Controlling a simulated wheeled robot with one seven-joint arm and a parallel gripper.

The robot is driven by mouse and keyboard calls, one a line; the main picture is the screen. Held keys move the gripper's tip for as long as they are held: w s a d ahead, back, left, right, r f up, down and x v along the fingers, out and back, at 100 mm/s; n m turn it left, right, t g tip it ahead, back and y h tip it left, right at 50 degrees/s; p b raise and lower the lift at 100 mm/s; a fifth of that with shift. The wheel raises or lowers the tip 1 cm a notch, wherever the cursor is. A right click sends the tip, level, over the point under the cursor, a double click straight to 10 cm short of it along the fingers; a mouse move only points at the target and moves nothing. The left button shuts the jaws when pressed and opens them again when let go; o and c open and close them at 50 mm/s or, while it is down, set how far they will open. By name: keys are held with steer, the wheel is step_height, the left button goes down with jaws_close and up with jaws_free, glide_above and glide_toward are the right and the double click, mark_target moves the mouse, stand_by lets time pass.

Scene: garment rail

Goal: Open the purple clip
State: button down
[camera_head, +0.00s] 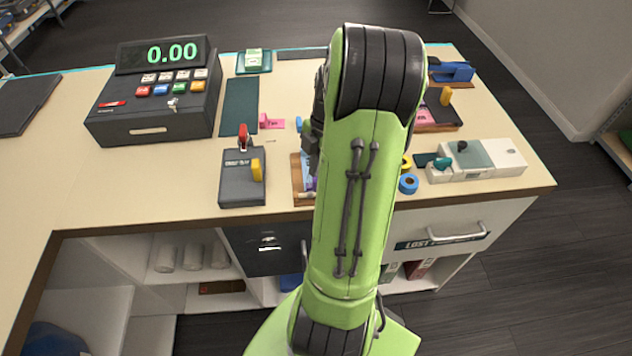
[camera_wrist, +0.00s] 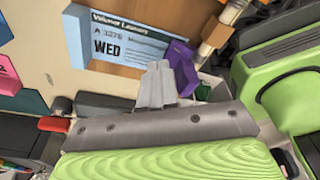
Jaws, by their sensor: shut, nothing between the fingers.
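The purple clip (camera_wrist: 184,66) shows in the wrist view at the lower right edge of a light blue ticket (camera_wrist: 125,42) marked "WED". My gripper (camera_wrist: 157,80) is shut and empty, its fingertips just left of the clip in that view; I cannot tell whether they touch it. In the head view, a small purple bit of the clip (camera_head: 311,184) shows beside my green arm, at the near end of a wooden board (camera_head: 297,185). My arm hides most of the board, and the fingertips cannot be made out there.
A dark box (camera_head: 242,185) with red and yellow levers stands left of the board. A cash register (camera_head: 155,105) is at the back left. A blue tape roll (camera_head: 408,184) and a white-grey device (camera_head: 477,162) lie to the right. The counter's front left is clear.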

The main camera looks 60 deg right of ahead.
stand_by(0.4)
steer(key=shift+s+a+f+b, duration=0.2)
steer(key=shift+s+a+b, duration=0.25)
steer(key=shift+s+a, duration=0.45)
steer(key=shift+s+a+f+b, duration=0.15)
steer(key=shift+s+a+b, duration=0.3)
steer(key=shift+s+a, duration=0.4)
steer(key=shift+s+a+b, duration=0.3)
steer(key=shift+s+a, duration=0.45)
steer(key=shift+a, duration=0.3)
steer(key=shift+s+a+b, duration=0.3)
steer(key=shift+s+a, duration=0.45)
steer(key=shift+a, duration=0.25)
steer(key=shift+r, duration=0.15)
step_height(320, 180, up, 9)
steer(key=p, duration=0.7)
steer(key=shift+s+a+r, duration=0.2)
steer(key=shift+s+a, duration=0.2)
steer(key=shift+s, duration=0.05)
